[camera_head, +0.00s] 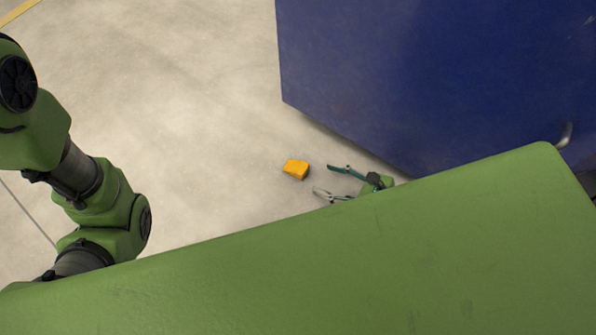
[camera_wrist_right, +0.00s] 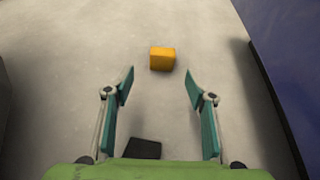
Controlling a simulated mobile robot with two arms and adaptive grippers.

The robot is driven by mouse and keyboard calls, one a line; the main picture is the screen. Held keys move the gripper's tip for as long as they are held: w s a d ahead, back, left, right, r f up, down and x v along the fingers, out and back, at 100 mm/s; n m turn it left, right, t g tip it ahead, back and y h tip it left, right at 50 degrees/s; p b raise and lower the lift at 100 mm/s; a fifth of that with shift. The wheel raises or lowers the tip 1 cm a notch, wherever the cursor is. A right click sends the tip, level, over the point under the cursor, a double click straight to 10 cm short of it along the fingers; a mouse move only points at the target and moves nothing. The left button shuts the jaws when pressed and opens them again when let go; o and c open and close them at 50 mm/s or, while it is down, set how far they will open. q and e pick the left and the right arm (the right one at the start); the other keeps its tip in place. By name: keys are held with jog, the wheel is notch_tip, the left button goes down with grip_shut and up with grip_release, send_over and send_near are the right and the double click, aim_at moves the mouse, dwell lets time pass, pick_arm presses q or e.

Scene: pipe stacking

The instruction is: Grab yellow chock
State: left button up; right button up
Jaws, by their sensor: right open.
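The yellow chock (camera_head: 295,169) is a small orange-yellow block lying on the pale concrete floor near the middle of the head view. My right gripper (camera_head: 325,180) is open and empty just to the right of the chock, its fingers pointing toward it. In the right wrist view the chock (camera_wrist_right: 162,59) is ahead of the open fingertips (camera_wrist_right: 160,73), roughly centred between them and apart from both. Part of the right gripper and its arm are hidden behind my green body in the head view. My left gripper is not in view; only arm links show at the left.
A large blue box-like object (camera_head: 400,80) stands at the upper right, close to the right gripper. Its side also shows at the right of the wrist view (camera_wrist_right: 285,60). The floor (camera_head: 190,110) left of the chock is clear.

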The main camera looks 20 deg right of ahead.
aim_at(306, 171)
jog(key=b+x, duration=0.1)
jog(key=x, duration=0.4)
jog(key=shift+f, duration=0.1)
jog(key=b+x, duration=0.2)
jog(key=x, duration=0.1)
jog(key=b+x, duration=0.1)
jog(key=x, duration=0.1)
jog(key=shift+w+r, duration=0.25)
jog(key=c, duration=1.2)
